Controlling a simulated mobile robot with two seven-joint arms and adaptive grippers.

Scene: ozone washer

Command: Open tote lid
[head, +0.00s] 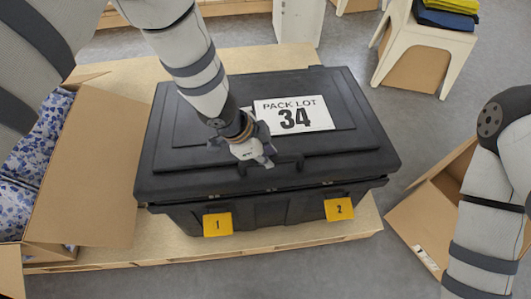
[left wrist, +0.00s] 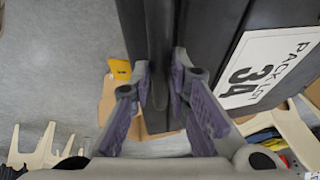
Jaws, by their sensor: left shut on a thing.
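The black tote (head: 275,212) stands on a pale wooden platform. Its black lid (head: 350,150) lies flat on it and looks closed, with a white label (head: 295,114) reading "PACK LOT 34". Two yellow tags, numbered 1 (head: 217,224) and 2 (head: 339,209), are on the tote's front; one tag also shows in the left wrist view (left wrist: 120,69). My left gripper (head: 264,161) is at the lid's front middle. In the left wrist view its fingers (left wrist: 162,72) are shut on a dark bar, apparently the lid's handle. The right gripper is out of view.
An open cardboard box (head: 92,165) with blue-and-white patterned contents stands to the left of the tote. Another open box (head: 425,220) is on the floor at right, near my right arm. A pale stool (head: 424,50) with folded cloths stands at the back right.

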